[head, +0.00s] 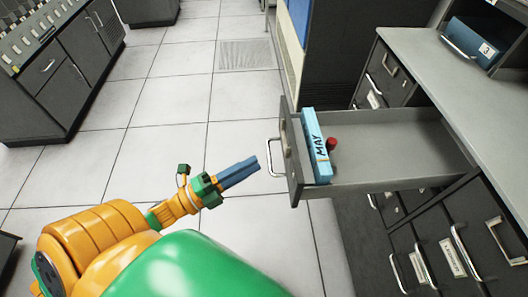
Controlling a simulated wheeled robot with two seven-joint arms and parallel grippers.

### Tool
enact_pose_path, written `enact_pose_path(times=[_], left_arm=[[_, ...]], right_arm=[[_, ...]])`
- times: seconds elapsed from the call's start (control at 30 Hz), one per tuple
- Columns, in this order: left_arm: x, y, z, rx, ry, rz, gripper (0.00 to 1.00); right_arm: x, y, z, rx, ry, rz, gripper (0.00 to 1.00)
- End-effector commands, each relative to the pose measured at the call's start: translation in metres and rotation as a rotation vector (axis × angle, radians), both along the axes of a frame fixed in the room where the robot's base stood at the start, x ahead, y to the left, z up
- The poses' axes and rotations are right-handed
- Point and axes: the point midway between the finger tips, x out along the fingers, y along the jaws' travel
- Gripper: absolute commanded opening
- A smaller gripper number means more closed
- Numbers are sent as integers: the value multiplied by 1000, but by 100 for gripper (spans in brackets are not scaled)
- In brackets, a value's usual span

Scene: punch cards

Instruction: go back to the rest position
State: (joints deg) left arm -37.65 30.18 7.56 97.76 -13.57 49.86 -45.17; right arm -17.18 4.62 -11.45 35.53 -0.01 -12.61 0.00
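My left gripper (257,165) is in the middle of the head view, at the end of an orange and green arm. Its blue fingers lie close together with no visible gap, and nothing shows between them. It is over the floor, just left of the metal handle (275,157) of an open grey drawer (400,160), apart from it. A light blue box marked MAY (316,146) stands in the drawer against its front. My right gripper is not in view.
The drawer juts out from a grey cabinet (480,215) with several more drawers at the right. A dark blue box (470,42) sits in a compartment on its top. A control console (60,60) stands at the upper left. Tiled floor (165,115) between is clear.

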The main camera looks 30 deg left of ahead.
Motion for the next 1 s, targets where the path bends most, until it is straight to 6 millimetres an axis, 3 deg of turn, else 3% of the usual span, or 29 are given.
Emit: enact_pose_path(times=[0.17, 0.57, 0.63, 0.67, 0.77, 0.83, 0.9, 1.0], left_arm=[[-15, 9, -3, 0, 0, 0, 25], [-14, 10, -4, -5, 6, 5, 25], [-10, 18, -15, -38, 81, 56, 25], [-6, 26, -26, -72, 147, 101, 25], [-9, 55, -98, -270, 516, 345, 25], [-38, 59, -164, -445, 830, 544, 25], [-82, 46, -218, -587, 1116, 729, 25], [-150, 16, -264, -708, 1438, 955, 25]], right_arm=[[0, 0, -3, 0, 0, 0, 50], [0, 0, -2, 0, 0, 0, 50], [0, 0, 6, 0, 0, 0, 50], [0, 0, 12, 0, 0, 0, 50], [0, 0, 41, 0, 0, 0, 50], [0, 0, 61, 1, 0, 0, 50], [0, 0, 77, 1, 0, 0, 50], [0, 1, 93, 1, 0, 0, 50]])
